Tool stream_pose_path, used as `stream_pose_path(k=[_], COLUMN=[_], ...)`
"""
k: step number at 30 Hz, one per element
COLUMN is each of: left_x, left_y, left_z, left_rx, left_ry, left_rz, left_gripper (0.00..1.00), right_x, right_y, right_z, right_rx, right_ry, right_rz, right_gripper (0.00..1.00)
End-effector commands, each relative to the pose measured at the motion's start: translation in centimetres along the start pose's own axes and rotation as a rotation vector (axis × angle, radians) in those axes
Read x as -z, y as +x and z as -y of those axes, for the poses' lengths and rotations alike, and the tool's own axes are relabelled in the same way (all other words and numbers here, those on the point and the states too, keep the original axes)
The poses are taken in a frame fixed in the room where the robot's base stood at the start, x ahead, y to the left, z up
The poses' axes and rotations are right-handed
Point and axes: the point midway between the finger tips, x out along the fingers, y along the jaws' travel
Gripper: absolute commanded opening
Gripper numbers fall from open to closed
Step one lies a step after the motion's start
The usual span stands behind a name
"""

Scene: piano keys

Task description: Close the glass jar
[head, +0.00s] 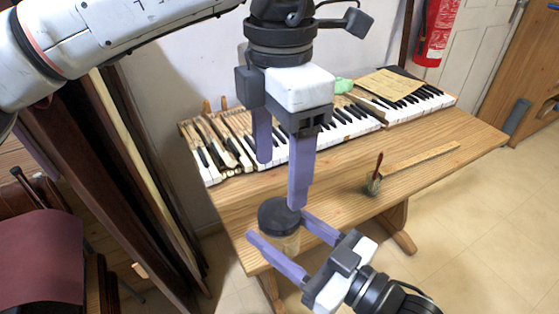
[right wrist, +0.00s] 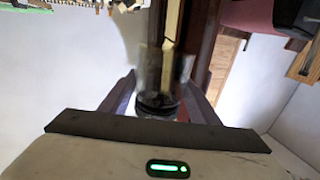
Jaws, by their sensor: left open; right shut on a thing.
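The glass jar (head: 291,244) is at the front left edge of the wooden table, with a dark round lid (head: 279,214) at its top; I cannot tell whether the lid is fully seated. My right gripper (head: 278,226) is shut on the jar, one purple finger on each side. In the right wrist view the clear jar (right wrist: 165,68) stands between the fingers, with a dark ring at its lower end there. My left gripper (head: 281,184) is open and points down above the lid. One of its fingertips is close to the lid's rim; contact is unclear.
A piano keyboard (head: 340,125) lies along the back of the wooden table (head: 430,168), its left keys broken up. A small glass (head: 373,185) holding a brush and a wooden ruler (head: 425,158) are to the right. Dark boards (head: 120,170) lean at the left.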

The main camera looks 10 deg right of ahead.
Motion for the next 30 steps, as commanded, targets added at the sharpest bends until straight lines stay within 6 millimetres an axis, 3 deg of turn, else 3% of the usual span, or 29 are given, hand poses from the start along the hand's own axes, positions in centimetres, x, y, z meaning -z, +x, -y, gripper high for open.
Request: stream_pose_path(k=[14,24,30], left_x=[0.0,0.0,0.0], left_y=[0.7,5.7,7.6], left_z=[0.0,0.0,0.0], left_rx=[0.000,0.002,0.000], left_ry=[-0.013,-0.012,-0.013], left_rz=[0.000,-0.001,0.000], left_gripper=[0.67,0.67,0.67], right_x=[0.2,0.2,0.2], right_y=[0.0,0.0,0.0], right_z=[0.0,0.0,0.0], right_rx=[0.000,0.000,0.000], right_ry=[-0.001,-0.001,-0.001], right_rz=[-0.005,-0.005,-0.005], right_gripper=[0.00,0.00,0.00])
